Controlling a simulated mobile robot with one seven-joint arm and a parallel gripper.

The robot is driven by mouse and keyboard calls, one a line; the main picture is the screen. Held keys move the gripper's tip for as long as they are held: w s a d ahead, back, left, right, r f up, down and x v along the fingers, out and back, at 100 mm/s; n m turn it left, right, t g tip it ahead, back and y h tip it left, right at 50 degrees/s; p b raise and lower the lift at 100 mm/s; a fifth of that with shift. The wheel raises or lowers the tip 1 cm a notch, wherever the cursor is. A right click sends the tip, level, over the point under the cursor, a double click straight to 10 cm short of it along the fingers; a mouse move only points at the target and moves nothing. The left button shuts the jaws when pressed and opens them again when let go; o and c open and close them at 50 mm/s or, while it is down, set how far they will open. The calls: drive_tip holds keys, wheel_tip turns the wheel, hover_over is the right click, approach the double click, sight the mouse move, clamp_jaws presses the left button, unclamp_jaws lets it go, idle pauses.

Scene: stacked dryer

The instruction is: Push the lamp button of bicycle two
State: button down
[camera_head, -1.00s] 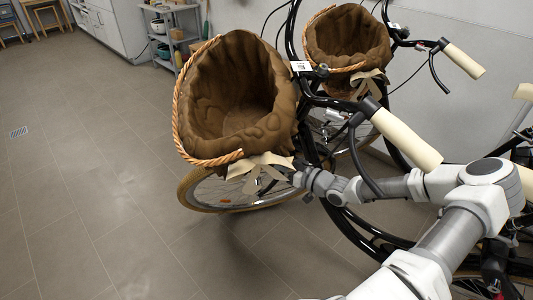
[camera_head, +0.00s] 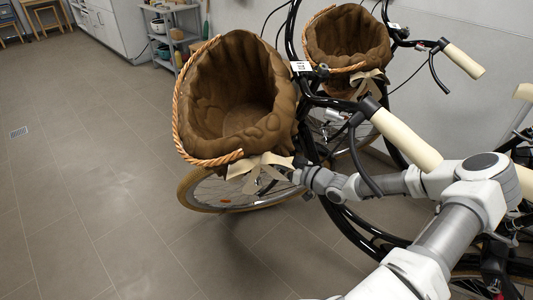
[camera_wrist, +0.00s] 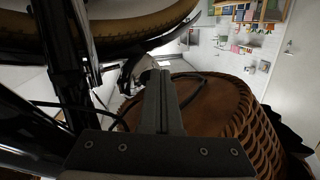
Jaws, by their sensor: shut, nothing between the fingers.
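The nearer bicycle has a brown-lined wicker basket (camera_head: 238,95), a cream handlebar grip (camera_head: 405,138) and a front wheel (camera_head: 212,203) with a tan tyre. My gripper (camera_head: 299,174) is shut and empty, just behind and below that basket, by the black front frame. In the wrist view my closed fingers (camera_wrist: 163,88) point towards a dark and silver part (camera_wrist: 135,74), possibly the lamp, between the tyre (camera_wrist: 130,32) and the basket underside (camera_wrist: 205,98). The fingers overlap its edge, so I cannot tell whether they touch. No button can be made out. The pictures do not show which bicycle is number two.
A second bicycle with a similar basket (camera_head: 347,38) stands behind, near the wall. A cream bow (camera_head: 262,170) hangs below the nearer basket, close to my gripper. A grey shelf (camera_head: 175,38) stands at the back. The tiled floor at left is clear.

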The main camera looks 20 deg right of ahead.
drive_tip(key=shift+s+a+f, duration=0.1)
drive_tip(key=shift+s+f, duration=0.05)
drive_tip(key=shift+s, duration=0.25)
drive_tip(key=shift+s+a+f, duration=0.1)
drive_tip(key=shift+s+f, duration=0.05)
drive_tip(key=shift+s, duration=0.25)
drive_tip(key=shift+s+a+f+b, duration=0.1)
drive_tip(key=shift+s+a+f, duration=0.2)
drive_tip(key=shift+s, duration=0.6)
drive_tip(key=shift+s+a+f+b, duration=0.1)
drive_tip(key=shift+s+f, duration=0.35)
drive_tip(key=shift+s, duration=0.45)
drive_tip(key=shift+s+a+f+b, duration=0.15)
drive_tip(key=shift+s+f, duration=0.2)
drive_tip(key=shift+s, duration=0.55)
